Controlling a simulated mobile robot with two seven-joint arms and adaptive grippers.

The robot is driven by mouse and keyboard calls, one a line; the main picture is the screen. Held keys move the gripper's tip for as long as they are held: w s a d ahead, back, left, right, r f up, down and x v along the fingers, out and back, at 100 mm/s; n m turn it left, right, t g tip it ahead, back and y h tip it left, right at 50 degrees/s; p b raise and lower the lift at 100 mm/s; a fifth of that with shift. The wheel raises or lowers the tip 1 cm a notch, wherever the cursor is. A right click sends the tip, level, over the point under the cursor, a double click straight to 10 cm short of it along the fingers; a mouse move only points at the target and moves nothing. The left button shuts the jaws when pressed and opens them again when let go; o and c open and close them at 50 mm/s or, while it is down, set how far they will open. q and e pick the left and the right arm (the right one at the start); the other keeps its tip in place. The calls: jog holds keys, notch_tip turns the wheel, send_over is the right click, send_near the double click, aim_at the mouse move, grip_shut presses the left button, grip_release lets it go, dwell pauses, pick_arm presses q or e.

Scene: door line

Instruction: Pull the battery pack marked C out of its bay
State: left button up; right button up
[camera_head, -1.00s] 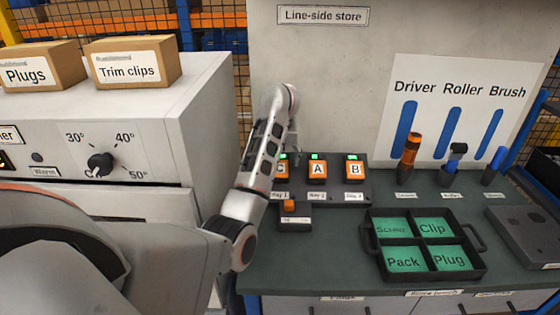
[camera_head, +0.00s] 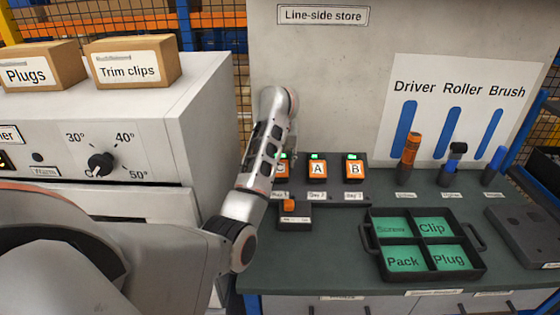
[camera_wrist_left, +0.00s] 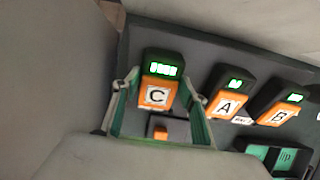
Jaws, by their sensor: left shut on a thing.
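The orange battery pack marked C (camera_wrist_left: 157,96) stands between the two green-lined fingers of my left gripper (camera_wrist_left: 160,84), which is shut on it. A green display (camera_wrist_left: 163,69), blurred but reading like FREE, is lit just above the pack. I cannot tell how far the pack is out of its bay. In the head view only a sliver of pack C (camera_head: 283,168) shows beside my left arm, which hides the gripper. Packs A (camera_head: 317,169) and B (camera_head: 354,169) sit in the dark bay unit (camera_head: 336,184) to the right. My right gripper is not in view.
A small dark block with an orange top (camera_head: 289,205) stands just in front of the bays. A black divided tray (camera_head: 371,253) with green compartments lies to the right. Upright tools, including an orange driver (camera_head: 411,150), stand behind it. A white cabinet (camera_head: 205,130) is at left.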

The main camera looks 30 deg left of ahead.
pick_arm(q)
jog(key=shift+s+d+r, duration=0.1)
jog(key=shift+s+r, duration=0.05)
jog(key=shift+r, duration=0.1)
jog(key=shift+r, duration=0.2)
dwell(0.4)
jog(key=shift+s+v, duration=0.15)
jog(key=shift+v, duration=1.35)
jog(key=shift+s+v, duration=0.1)
jog(key=shift+v, duration=1.45)
